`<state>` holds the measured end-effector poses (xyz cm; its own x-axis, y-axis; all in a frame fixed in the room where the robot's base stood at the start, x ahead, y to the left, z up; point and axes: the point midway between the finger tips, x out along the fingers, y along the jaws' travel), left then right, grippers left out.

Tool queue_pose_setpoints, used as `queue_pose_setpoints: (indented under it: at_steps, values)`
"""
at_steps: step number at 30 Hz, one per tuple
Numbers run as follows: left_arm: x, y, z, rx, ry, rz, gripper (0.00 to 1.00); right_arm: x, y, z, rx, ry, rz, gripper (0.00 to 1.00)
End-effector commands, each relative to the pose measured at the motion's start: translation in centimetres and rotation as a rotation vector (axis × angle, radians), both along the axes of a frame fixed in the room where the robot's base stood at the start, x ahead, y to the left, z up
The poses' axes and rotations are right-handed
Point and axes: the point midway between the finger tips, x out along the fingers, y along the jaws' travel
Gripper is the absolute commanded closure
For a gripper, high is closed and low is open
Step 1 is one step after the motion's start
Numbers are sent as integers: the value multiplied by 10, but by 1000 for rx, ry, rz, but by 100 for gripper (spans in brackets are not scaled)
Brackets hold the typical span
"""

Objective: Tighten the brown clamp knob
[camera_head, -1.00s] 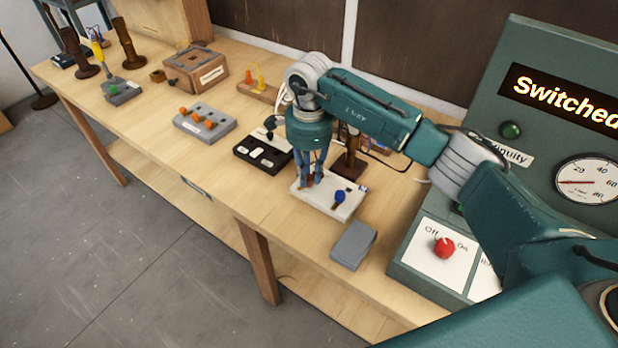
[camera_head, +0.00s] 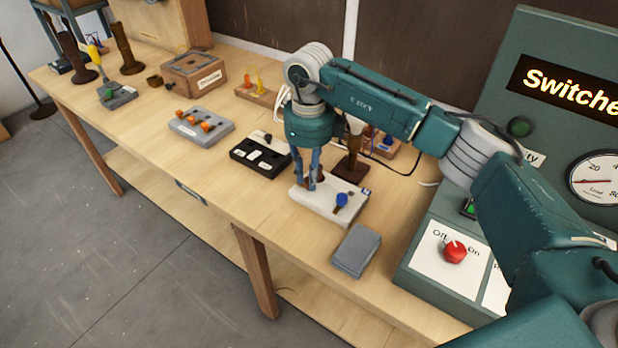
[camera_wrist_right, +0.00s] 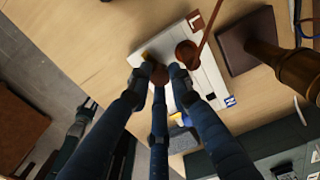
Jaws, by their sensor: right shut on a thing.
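The white terminal block (camera_head: 328,211) lies on the bench with a blue clamp knob (camera_head: 341,200) near its front right end. My right gripper (camera_head: 313,184) points down over the block's left part. In the right wrist view, its fingers (camera_wrist_right: 160,80) are closed around the brown clamp knob (camera_wrist_right: 159,73), whose top shows between the tips. A second brown round piece with a thin rod (camera_wrist_right: 187,52) is beside it, close to the "L" label. The blue knob is partly hidden behind a finger there. My left gripper is not in view.
A grey box (camera_head: 356,251) lies in front of the block, and a black tray (camera_head: 260,156) is to its left. A brown lamp base (camera_head: 350,168) stands close behind. The green panel with a red switch knob (camera_head: 454,252) is at right.

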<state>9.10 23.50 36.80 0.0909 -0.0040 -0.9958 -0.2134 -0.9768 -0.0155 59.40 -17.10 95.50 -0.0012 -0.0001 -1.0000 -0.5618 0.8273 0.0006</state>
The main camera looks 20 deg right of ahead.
Motion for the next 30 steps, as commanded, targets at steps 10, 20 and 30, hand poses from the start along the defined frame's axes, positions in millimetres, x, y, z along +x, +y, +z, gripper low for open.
queue_pose_setpoints:
  at_steps: [10, 20, 30]
  values:
    - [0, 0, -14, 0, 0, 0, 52, 1, -1, 0, -1, -6, -332, 100]
    - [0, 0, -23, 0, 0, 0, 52, 2, -1, 1, 0, -5, -645, 100]
    - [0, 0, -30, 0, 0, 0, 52, 2, -1, 1, 2, -6, -967, 100]
